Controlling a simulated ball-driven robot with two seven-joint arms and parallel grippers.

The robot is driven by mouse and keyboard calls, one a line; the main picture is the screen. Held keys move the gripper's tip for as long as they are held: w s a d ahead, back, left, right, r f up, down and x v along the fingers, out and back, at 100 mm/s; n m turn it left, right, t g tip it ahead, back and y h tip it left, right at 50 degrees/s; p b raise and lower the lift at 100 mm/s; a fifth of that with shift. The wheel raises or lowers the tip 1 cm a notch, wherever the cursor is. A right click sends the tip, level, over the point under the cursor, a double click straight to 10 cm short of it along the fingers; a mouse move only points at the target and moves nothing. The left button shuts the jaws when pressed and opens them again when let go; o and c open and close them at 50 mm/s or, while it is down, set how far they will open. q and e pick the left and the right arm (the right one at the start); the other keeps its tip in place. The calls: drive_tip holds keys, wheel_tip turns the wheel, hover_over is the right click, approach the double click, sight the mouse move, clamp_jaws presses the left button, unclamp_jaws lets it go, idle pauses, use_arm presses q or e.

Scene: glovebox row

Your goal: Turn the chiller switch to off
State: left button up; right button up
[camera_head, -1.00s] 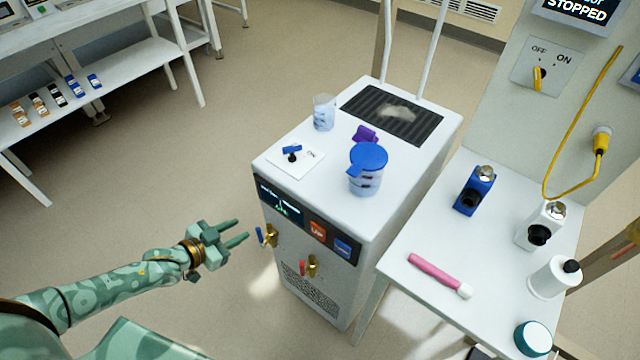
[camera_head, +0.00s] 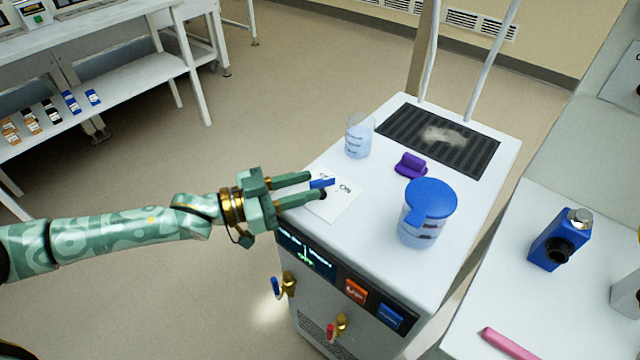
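The chiller (camera_head: 375,250) is a white box with a dark front display panel (camera_head: 308,258). On its top, near the left edge, a white plate (camera_head: 346,205) carries the switch with a blue handle (camera_head: 322,183) and a black hub; "ON" is readable at the plate's right, and the rest of the lettering is partly covered. My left gripper (camera_head: 315,185) is open, its two green fingers reaching over the plate from the left. The tips are at the blue handle, one on each side of it in the picture; contact cannot be told. My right gripper is out of view.
On the chiller top stand a beaker (camera_head: 358,137), a purple object (camera_head: 411,165), a blue-lidded jug (camera_head: 428,215) and a dark grille (camera_head: 437,136). Brass taps (camera_head: 287,285) stick out in front. A white table (camera_head: 540,295) with a blue device (camera_head: 560,240) is at right.

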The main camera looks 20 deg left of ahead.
sight(317, 186)
use_arm(q)
drive_tip(key=shift+b+x, duration=0.3)
drive_tip(key=shift+x, duration=1.55)
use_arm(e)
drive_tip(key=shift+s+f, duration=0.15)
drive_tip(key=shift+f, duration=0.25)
use_arm(q)
drive_tip(key=shift+c, duration=0.3)
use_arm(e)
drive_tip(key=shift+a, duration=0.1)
